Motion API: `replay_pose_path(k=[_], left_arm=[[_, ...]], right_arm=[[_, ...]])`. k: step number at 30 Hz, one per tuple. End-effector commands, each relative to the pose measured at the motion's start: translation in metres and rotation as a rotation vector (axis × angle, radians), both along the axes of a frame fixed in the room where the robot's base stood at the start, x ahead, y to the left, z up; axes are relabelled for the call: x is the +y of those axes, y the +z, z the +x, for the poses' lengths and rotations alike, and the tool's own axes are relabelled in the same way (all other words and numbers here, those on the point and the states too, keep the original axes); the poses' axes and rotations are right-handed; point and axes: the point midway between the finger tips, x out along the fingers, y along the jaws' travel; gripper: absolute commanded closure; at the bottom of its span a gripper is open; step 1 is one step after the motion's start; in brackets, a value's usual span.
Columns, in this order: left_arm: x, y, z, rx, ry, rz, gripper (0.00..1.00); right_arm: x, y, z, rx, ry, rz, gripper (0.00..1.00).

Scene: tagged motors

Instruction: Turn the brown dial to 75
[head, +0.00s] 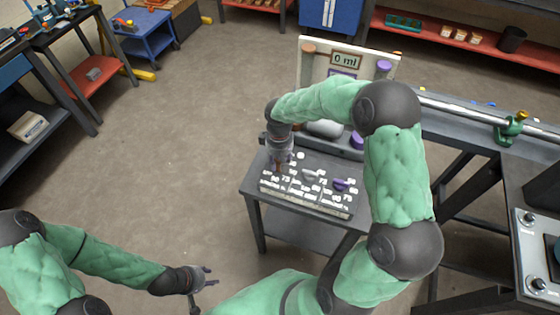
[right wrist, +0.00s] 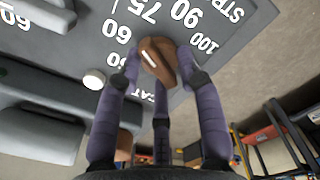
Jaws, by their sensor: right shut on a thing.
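The brown dial (right wrist: 168,72) sits on a grey panel (right wrist: 235,25) in the right wrist view. A white line on it slants to the upper left, roughly toward the nearer 60; its exact reading is unclear. The marks 60, 75, 90 and 100 are printed around it. My right gripper (right wrist: 158,72) has its purple fingers shut around the dial. In the head view, my right gripper (head: 278,166) is over the left part of the dial panel (head: 330,208) and mostly hides the dial. My left gripper (head: 207,277) is apart from the panel, fingers spread and empty.
A grey dial (head: 310,176) and a purple dial (head: 342,184) stand to the right on the panel. Behind is an upright board with a display (head: 346,60) reading 0 ml. A dark bench with a metal rail (head: 450,107) is at the right.

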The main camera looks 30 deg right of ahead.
Motion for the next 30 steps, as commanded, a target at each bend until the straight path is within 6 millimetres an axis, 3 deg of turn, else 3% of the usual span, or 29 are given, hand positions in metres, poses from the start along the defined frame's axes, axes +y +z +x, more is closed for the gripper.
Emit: replay_pose_path(k=[12, 30], left_arm=[[0.0000, -0.0067, 0.0000, 0.000, 0.000, 0.000, 0.60], [0.0000, -0.0077, 0.0000, 0.000, 0.000, 0.000, 0.60]], right_arm=[[0.0026, -0.0013, 0.0026, -0.007, -0.248, 0.008, 0.96], [0.0016, -0.0001, 0.0035, -0.009, -0.310, 0.007, 0.96]])
